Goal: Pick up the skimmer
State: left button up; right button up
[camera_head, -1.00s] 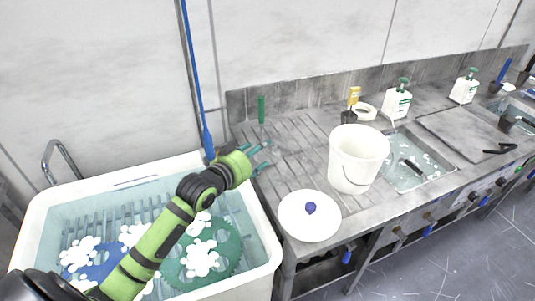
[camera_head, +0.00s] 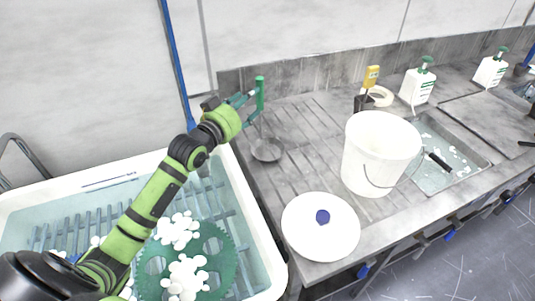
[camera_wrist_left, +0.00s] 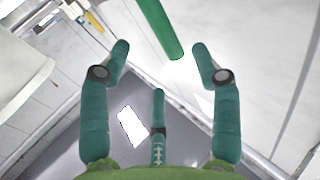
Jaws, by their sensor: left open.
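The skimmer has an upright green handle (camera_head: 260,92) and a round dark mesh pan (camera_head: 267,150) low over the ribbed steel drainboard. My left gripper (camera_head: 252,106) is open, with its teal fingers right beside the green handle in the head view. In the left wrist view the handle (camera_wrist_left: 160,27) comes down from the top between the fingertips of my left gripper (camera_wrist_left: 162,48). The fingers are not closed on it, and I cannot tell whether any finger touches it. My right gripper is out of view.
A white bucket (camera_head: 378,152) and a white lid (camera_head: 320,240) with a blue knob stand on the steel counter (camera_head: 300,165). A white tub (camera_head: 262,235) of water with a green gear-shaped disc (camera_head: 215,250) lies below my left arm. A blue pole leans on the wall.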

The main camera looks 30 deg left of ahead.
aim_at(260, 95)
pick_arm(q)
jog(key=w+p, duration=0.1)
jog(key=w, duration=0.2)
jog(key=w+f, duration=0.1)
jog(key=w, duration=0.2)
jog(key=shift+w+d+f+p, duration=0.15)
jog(key=shift+w+d+p, duration=0.05)
jog(key=shift+w+p, duration=0.15)
jog(key=shift+w+f, duration=0.1)
jog(key=shift+w, duration=0.3)
grip_shut()
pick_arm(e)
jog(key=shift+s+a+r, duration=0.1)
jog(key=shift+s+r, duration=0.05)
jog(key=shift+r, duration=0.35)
